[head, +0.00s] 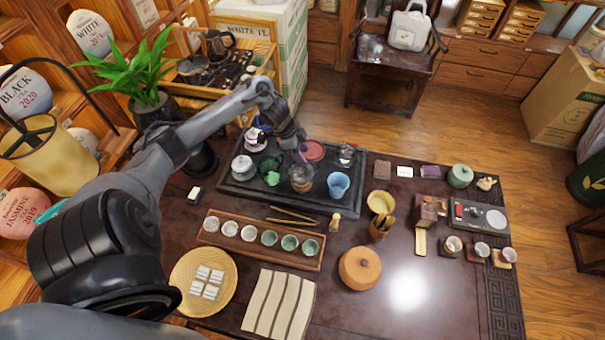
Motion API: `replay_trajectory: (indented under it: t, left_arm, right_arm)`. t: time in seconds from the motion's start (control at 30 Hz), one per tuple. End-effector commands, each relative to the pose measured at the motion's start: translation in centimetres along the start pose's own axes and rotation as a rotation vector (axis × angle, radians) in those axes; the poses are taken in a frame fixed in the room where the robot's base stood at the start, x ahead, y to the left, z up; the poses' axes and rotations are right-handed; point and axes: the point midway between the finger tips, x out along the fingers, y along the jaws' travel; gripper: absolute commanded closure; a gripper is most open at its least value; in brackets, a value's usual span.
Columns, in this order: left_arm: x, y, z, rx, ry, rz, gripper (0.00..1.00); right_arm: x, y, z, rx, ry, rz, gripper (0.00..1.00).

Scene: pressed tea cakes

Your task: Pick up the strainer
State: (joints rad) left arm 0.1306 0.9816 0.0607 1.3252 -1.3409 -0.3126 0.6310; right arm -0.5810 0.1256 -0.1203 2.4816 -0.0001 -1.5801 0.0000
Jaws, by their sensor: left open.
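My left arm reaches from the left over the dark tea tray (235,191). Its gripper (301,157) points down, open, just above and behind a small round vessel with a brownish rim (302,184). This vessel may be the strainer or a glass pitcher carrying it; it is too small to tell. Nothing shows held in the jaws, and I cannot tell whether a fingertip touches the rim. My right gripper is not in view.
A blue cup (338,185) stands right of the vessel, and a red round dish (314,151) lies behind it. White pots (243,167) and a green piece (271,178) are to the left. A wooden cup rack (215,238) lies in front.

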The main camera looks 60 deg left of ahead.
Motion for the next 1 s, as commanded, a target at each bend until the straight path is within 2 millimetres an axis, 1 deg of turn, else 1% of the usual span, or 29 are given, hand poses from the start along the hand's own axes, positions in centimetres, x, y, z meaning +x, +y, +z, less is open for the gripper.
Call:
replay_trajectory:
  t: [0.03,0.1,0.23,0.33,0.57,0.67,0.7,0.87,0.9,1.0]
  left_arm:
    - [0.8,-0.1,-0.2,-0.002,0.003,0.001,0.53]
    - [1.8,-0.1,-0.3,-0.002,0.003,0.001,0.53]
    - [3.0,-0.1,-0.2,-0.001,0.001,0.000,0.53]
    - [3.5,-0.1,-0.2,0.000,0.001,-0.001,0.53]
    - [3.5,-0.1,-0.1,0.001,0.000,-0.001,0.53]
    - [3.5,-0.1,-0.1,0.001,0.000,-0.001,0.67]
    - [3.5,-0.1,-0.1,0.001,0.000,-0.001,0.73]
    - [3.5,-0.1,-0.1,0.001,0.000,-0.001,0.97]
    - [3.5,-0.1,-0.1,0.001,0.000,-0.001,1.00]
    - [3.5,-0.1,-0.1,0.001,0.000,-0.001,1.00]
  right_arm:
    - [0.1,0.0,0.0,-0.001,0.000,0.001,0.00]
    - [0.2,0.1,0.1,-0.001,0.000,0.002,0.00]
    - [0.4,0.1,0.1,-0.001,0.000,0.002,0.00]
    - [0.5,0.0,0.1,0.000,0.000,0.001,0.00]
    - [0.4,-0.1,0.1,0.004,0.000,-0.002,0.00]
    - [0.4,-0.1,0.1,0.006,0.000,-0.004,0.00]
    - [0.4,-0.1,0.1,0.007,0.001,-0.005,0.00]
    - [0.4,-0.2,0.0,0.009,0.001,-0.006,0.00]
    - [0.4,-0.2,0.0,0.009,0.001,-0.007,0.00]
    - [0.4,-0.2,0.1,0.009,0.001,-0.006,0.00]
